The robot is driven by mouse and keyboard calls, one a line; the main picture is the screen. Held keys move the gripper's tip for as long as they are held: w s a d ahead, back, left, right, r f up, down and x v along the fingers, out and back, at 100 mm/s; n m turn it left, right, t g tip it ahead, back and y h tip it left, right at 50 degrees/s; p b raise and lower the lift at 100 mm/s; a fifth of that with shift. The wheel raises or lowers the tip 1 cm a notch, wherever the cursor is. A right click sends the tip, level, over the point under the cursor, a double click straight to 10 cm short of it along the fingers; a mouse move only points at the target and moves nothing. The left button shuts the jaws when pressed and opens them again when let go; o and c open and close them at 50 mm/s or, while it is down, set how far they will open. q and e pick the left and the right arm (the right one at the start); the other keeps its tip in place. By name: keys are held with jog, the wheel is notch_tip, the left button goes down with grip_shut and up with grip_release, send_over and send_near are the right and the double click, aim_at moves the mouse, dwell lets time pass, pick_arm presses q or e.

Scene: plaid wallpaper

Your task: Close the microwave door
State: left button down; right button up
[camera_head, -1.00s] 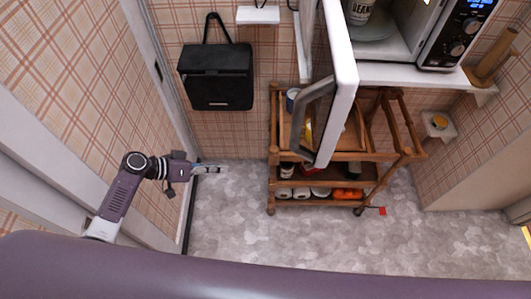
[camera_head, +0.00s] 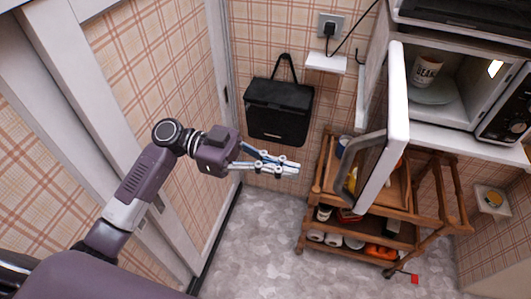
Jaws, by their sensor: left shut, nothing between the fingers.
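The white microwave (camera_head: 455,112) is at the upper right, and its door (camera_head: 397,110) stands wide open, swung out toward me on the left side of the cavity. A dark handle (camera_head: 352,170) shows on the door's outer face. Inside, a can labelled BEANS (camera_head: 427,70) stands on the turntable plate (camera_head: 430,92). My left gripper (camera_head: 296,168) is shut and empty, to the left of the door and apart from it, pointing right. My right gripper is not in view.
A wooden cart (camera_head: 322,200) with bottles and rolls stands below the microwave. The floor (camera_head: 245,235) left of the cart is clear.

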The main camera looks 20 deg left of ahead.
pick_arm(q)
jog(key=d+p, duration=0.3)
jog(key=d, duration=0.3)
jog(key=shift+d, duration=0.25)
jog(key=shift+s, duration=0.1)
